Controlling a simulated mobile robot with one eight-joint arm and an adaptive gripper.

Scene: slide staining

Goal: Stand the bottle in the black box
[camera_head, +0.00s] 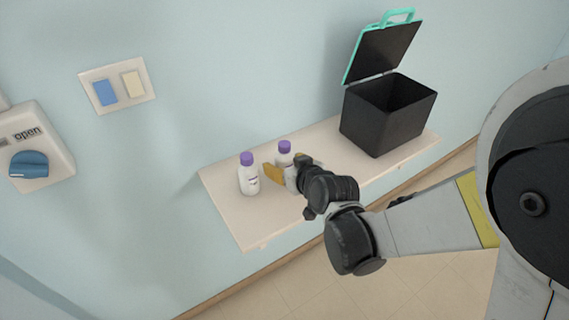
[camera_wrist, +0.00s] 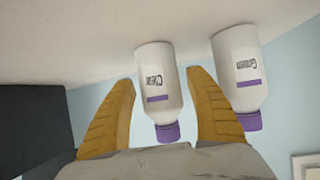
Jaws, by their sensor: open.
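Two white bottles with purple caps stand upright on the shelf. The right bottle (camera_head: 285,158) is at my gripper (camera_head: 288,173) and partly hidden by it; the left bottle (camera_head: 248,179) stands a little apart. In the wrist view, which shows the scene upside down, the nearer bottle (camera_wrist: 155,85) is between the two open yellow fingers of my gripper (camera_wrist: 162,78), with gaps on both sides. The other bottle (camera_wrist: 238,70) is outside the right finger. Both carry dark lettering. The black box (camera_head: 385,125) stands on the shelf's right part, its lid (camera_head: 383,52) raised.
The pale shelf (camera_head: 225,205) is fixed along the blue wall and has free room between the bottles and the box. A switch plate (camera_head: 118,86) and a blue knob (camera_head: 28,164) are on the wall to the left. The box's dark side (camera_wrist: 30,125) shows in the wrist view.

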